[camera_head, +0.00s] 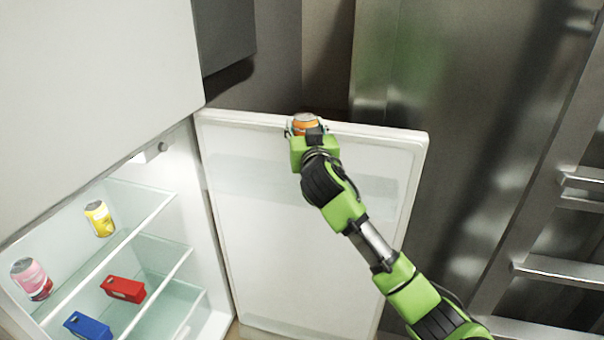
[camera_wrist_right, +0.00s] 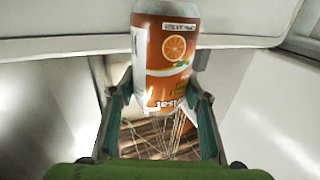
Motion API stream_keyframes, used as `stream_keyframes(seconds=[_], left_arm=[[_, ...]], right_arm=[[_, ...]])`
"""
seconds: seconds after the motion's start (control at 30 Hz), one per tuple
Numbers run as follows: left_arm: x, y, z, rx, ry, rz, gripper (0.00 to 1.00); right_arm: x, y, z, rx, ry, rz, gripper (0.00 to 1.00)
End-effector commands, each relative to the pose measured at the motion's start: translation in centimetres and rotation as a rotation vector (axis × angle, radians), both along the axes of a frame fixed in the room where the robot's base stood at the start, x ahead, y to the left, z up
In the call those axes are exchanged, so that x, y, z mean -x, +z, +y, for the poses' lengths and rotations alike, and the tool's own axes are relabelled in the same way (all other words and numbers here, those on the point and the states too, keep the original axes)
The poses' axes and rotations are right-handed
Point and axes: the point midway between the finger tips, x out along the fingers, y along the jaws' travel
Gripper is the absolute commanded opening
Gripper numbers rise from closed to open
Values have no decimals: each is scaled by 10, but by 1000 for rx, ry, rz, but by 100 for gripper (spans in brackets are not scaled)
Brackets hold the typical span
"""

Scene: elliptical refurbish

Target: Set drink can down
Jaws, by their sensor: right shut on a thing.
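An orange drink can (camera_head: 305,121) with an orange-slice picture is held upright at the top edge of the open fridge door. My right gripper (camera_head: 306,129) is shut on it. In the right wrist view the can (camera_wrist_right: 166,50) stands between the two fingers of the right gripper (camera_wrist_right: 160,105), with the white door edge (camera_wrist_right: 70,45) close behind it. I cannot tell whether the can's base touches anything. My left gripper is not in view.
The fridge door (camera_head: 270,240) stands open. Inside the fridge, a yellow can (camera_head: 99,219) and a pink can (camera_head: 31,279) stand on the upper glass shelf. A red box (camera_head: 123,289) and a blue box (camera_head: 87,326) sit lower. A metal rack (camera_head: 560,270) is at the right.

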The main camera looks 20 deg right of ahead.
Motion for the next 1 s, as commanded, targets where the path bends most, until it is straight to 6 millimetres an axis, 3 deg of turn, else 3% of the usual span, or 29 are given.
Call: stream_keyframes(seconds=[0.13, 0.3, 0.73, 1.0], left_arm=[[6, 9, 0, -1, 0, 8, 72], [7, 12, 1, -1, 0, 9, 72], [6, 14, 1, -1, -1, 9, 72], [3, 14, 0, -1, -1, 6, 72]], right_arm=[[0, -39, 0, 2, -1, 3, 12], [0, -73, 0, 2, 0, -2, 12], [0, -123, 0, 1, 0, -2, 12], [0, -127, 0, 0, 1, -4, 12]])
